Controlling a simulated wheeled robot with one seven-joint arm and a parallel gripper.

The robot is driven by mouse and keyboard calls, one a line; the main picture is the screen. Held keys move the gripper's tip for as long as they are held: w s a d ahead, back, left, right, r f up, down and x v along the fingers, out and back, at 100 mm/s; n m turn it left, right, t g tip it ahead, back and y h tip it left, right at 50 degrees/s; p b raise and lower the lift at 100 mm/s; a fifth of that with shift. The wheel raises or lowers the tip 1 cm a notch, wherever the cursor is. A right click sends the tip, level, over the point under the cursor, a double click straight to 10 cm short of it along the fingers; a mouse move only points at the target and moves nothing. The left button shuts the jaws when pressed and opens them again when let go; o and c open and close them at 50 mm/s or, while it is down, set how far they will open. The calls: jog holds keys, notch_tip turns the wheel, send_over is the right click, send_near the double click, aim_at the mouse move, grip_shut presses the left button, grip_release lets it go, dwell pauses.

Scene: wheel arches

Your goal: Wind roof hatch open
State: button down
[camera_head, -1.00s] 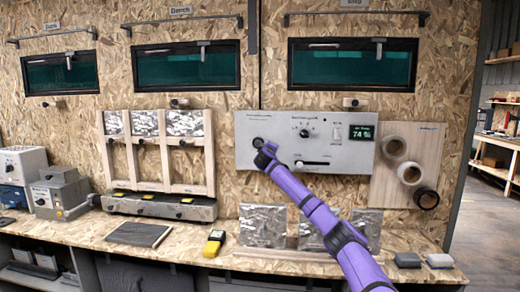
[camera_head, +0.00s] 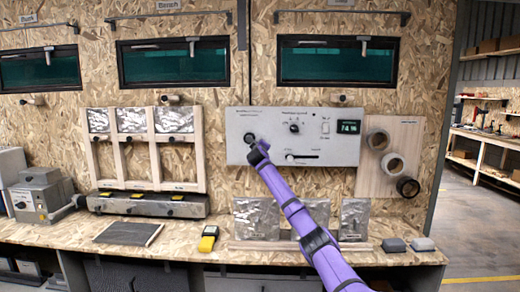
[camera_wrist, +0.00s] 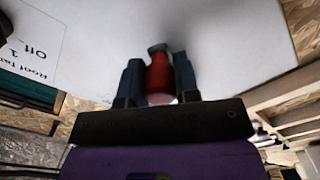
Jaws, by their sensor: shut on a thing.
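My gripper (camera_head: 257,150) is at the left part of a grey control panel (camera_head: 270,153) on the wall. In the wrist view its two dark fingers (camera_wrist: 158,80) are shut on a red knob-like part (camera_wrist: 160,74) that stands against the panel face. In the head view the gripper covers most of this part, and a dark round piece shows just beyond it. Three dark windows with small handles are on the wall: left (camera_head: 40,68), middle (camera_head: 172,62) and right (camera_head: 338,61). All three look closed. I cannot tell which thing is the roof hatch.
The panel also bears a dial (camera_head: 294,127), a slider (camera_head: 303,156) and a lit display (camera_head: 348,127). Below is a workbench (camera_head: 190,252) with foil pouches (camera_head: 257,219), a yellow meter (camera_head: 208,239) and a dark mat (camera_head: 128,233).

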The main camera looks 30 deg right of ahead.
jog(key=c, duration=0.8)
grip_release()
jog(key=shift+w+a+r, duration=0.1)
jog(key=shift+a, duration=0.25)
jog(key=shift+c, duration=0.2)
jog(key=shift+d, duration=0.15)
jog(key=v, duration=1.1)
